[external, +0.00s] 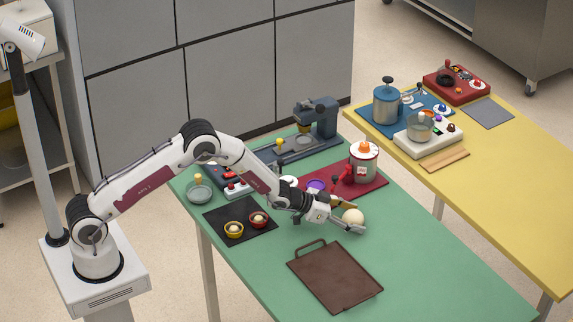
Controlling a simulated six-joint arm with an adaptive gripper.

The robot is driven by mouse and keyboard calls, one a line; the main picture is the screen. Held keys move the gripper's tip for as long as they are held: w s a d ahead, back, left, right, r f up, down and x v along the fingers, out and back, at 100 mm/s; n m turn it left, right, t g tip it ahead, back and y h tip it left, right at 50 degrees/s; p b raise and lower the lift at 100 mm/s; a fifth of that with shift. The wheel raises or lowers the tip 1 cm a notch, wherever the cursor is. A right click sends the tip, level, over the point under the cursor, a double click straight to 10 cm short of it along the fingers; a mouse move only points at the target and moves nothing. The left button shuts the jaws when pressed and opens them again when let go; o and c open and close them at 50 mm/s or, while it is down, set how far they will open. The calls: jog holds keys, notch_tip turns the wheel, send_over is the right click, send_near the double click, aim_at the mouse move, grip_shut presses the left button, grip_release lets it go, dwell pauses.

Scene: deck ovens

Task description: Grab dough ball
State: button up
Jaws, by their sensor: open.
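The dough ball (353,216) is a round, pale cream ball at the middle of the green table. My gripper (352,222) is at the dough ball, with its fingers apart and reaching to the ball's near side and far side. The ball appears to lie between the fingers. Whether the fingers touch it cannot be told. The ball's lower part is partly hidden by the near finger.
A brown tray (335,290) with a handle lies in front of my gripper. A black mat (216,218) with two small bowls lies to the left. Behind are a red mat (375,186) with a red-and-white pot (364,163). The green table's (430,250) right side is clear.

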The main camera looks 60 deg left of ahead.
aim_at(354, 213)
jog(key=shift+c, duration=0.5)
jog(key=c, duration=1)
jog(key=shift+c, duration=0.2)
jog(key=shift+r, duration=0.1)
jog(key=shift+r, duration=4.95)
